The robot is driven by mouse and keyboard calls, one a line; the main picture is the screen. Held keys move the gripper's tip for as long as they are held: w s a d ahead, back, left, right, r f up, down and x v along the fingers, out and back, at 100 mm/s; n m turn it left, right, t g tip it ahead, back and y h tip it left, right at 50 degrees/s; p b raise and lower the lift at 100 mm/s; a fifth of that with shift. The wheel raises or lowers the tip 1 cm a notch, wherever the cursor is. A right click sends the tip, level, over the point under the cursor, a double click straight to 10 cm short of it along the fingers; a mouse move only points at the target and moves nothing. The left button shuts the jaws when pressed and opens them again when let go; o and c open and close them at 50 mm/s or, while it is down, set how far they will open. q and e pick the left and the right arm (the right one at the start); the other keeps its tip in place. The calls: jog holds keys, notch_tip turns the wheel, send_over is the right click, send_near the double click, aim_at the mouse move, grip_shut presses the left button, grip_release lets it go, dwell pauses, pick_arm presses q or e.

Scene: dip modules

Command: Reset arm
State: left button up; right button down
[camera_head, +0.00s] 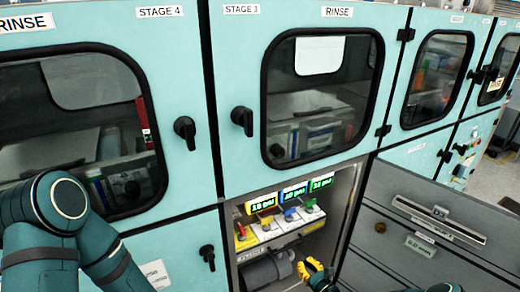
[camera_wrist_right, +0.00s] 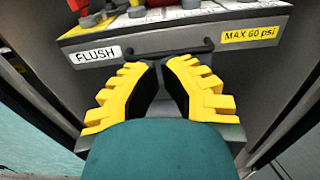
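My right gripper (camera_head: 314,272) has yellow toothed fingers and is in front of the open lower bay. In the right wrist view, its fingertips (camera_wrist_right: 160,64) come together just short of a dark bar handle (camera_wrist_right: 170,50).
Above the handle is a panel with coloured valves (camera_head: 290,215) and several green and blue displays (camera_head: 293,191). Teal cabinet doors with dark windows (camera_head: 322,97) and black knobs (camera_head: 242,120) stand above. An open grey door panel (camera_head: 430,225) borders the bay at right.

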jog(key=s+a+r+n+g+y, duration=0.1)
jog(key=s+a+n+g+y, duration=0.4)
jog(key=s+a+n+g, duration=0.95)
jog(key=s+n+g+h, duration=0.3)
jog(key=s+n+h, duration=0.3)
jog(key=s, duration=0.5)
jog(key=s+d+r+n+t+h, duration=0.2)
jog(key=r+n, duration=0.4)
jog(key=n, duration=0.3)
jog(key=shift+s+d+r+t, duration=0.35)
jog(key=shift+s+d, duration=0.25)
jog(key=shift+d, duration=0.3)
